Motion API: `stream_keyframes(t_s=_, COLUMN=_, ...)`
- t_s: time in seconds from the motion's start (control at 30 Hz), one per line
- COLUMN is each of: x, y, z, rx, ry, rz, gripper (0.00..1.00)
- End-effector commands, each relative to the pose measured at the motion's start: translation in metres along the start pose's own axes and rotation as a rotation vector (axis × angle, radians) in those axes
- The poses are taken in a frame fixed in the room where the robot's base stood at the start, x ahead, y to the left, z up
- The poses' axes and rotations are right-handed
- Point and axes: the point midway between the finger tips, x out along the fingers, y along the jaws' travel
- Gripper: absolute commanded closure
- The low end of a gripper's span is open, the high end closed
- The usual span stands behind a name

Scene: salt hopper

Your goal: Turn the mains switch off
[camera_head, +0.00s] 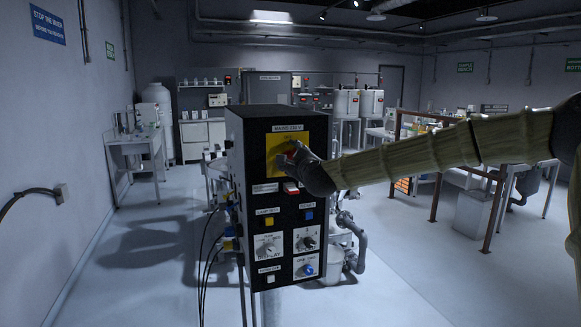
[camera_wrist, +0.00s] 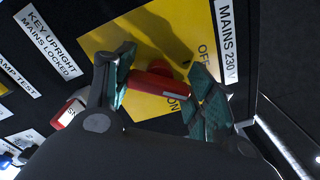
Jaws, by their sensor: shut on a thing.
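The mains switch is a red handle (camera_wrist: 155,84) on a yellow plate (camera_wrist: 146,38), seen in the wrist view. Its right end lies near the word ON; OFF is printed farther up beside a finger. My gripper (camera_wrist: 163,88) is shut on the handle, one finger on each end side. In the head view my gripper (camera_head: 292,158) reaches from the right to the yellow plate (camera_head: 274,146), near the top of the black panel (camera_head: 262,215), and mostly hides the switch.
Below the plate is a red and white part (camera_head: 291,188), also in the wrist view (camera_wrist: 68,113). Lower are a yellow button (camera_head: 269,222), a blue button (camera_head: 308,216) and several knobs. Cables hang at the panel's left. The floor left of the panel (camera_head: 130,270) is clear.

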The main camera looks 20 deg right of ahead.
Motion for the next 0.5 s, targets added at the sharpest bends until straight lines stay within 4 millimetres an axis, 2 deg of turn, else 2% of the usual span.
stream_keyframes(t_s=0.5, x=0.0, y=0.0031, z=-0.0014, rx=-0.457, ry=0.0, rz=-0.001, gripper=0.69)
